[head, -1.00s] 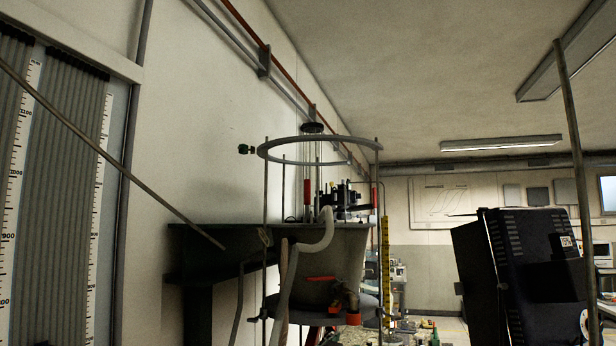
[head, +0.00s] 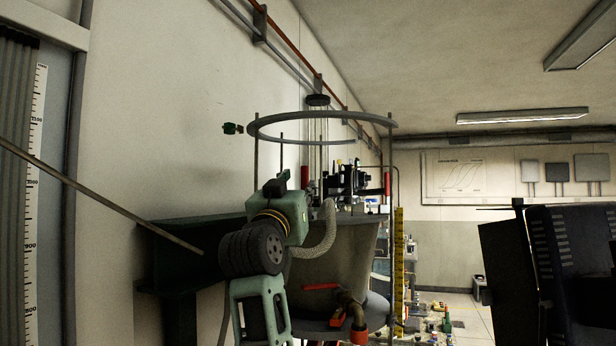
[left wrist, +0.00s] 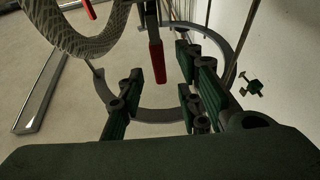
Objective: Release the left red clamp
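The left red clamp (head: 308,188) is a slim upright red handle beside the tank (head: 340,245), under the grey ring. A second red clamp (head: 387,183) stands to its right. My left gripper (head: 284,205) is in front of the tank, pointing away, its fingers largely hidden by its own wrist. In the left wrist view my left gripper (left wrist: 157,88) is open, its green-padded fingers apart and empty. A red handle (left wrist: 157,62), seemingly the left clamp, shows in the gap beyond them; contact is not visible. My right gripper is not in view.
A grey ring (head: 260,132) on thin rods circles above the tank. A ribbed hose (head: 325,235) runs close right of my wrist. A dark shelf (head: 185,250) is at the wall. A red-handled valve (head: 345,305) sits low in front. A dark box (head: 570,260) stands right.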

